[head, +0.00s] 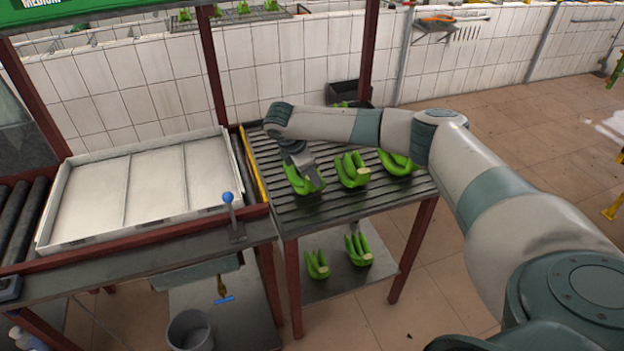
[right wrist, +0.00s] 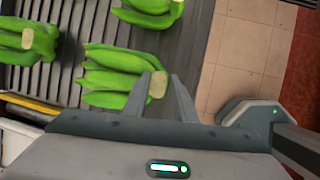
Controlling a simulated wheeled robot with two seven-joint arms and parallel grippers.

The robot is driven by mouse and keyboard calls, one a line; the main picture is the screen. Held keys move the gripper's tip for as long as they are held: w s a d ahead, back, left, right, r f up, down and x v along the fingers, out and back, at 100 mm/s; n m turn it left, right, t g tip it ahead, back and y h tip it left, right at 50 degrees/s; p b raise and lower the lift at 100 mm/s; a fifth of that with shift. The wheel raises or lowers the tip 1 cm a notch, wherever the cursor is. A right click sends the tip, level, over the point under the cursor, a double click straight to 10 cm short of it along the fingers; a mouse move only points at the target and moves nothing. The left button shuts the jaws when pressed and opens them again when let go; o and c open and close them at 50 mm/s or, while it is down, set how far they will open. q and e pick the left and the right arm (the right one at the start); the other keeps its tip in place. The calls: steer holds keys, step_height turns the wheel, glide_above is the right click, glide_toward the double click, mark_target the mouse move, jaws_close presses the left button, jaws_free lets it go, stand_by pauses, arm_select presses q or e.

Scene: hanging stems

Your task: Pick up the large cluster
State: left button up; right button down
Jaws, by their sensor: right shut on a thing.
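Three green banana clusters are at the slatted table (head: 318,210). My right gripper (head: 312,177) reaches down onto the left cluster (head: 296,180) and is shut on its stem end. The right wrist view shows this held cluster (right wrist: 112,78) with its cut crown between the fingers (right wrist: 165,80). It is at or just above the slats; I cannot tell whether it is lifted. The middle cluster (head: 352,171) and the right cluster (head: 397,163) lie apart from it. My left gripper is not in view.
Two smaller clusters (head: 338,258) lie on the lower shelf. A white tray (head: 130,185) stands left of the table, beyond a yellow edge strip (head: 253,165). A blue-knobbed lever (head: 228,197) stands at the tray's front right. A dark crate (head: 345,92) is behind the table.

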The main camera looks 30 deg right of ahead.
step_height(320, 180, up, 2)
steer(key=shift+w+r+b, duration=0.1)
steer(key=shift+b, duration=0.4)
steer(key=s+d+r+b, duration=0.3)
steer(key=s+d+r, duration=0.3)
steer(key=s, duration=0.3)
steer(key=shift+s+d+r+b, duration=0.3)
steer(key=shift+s+r+b, duration=0.1)
steer(key=shift+r, duration=0.3)
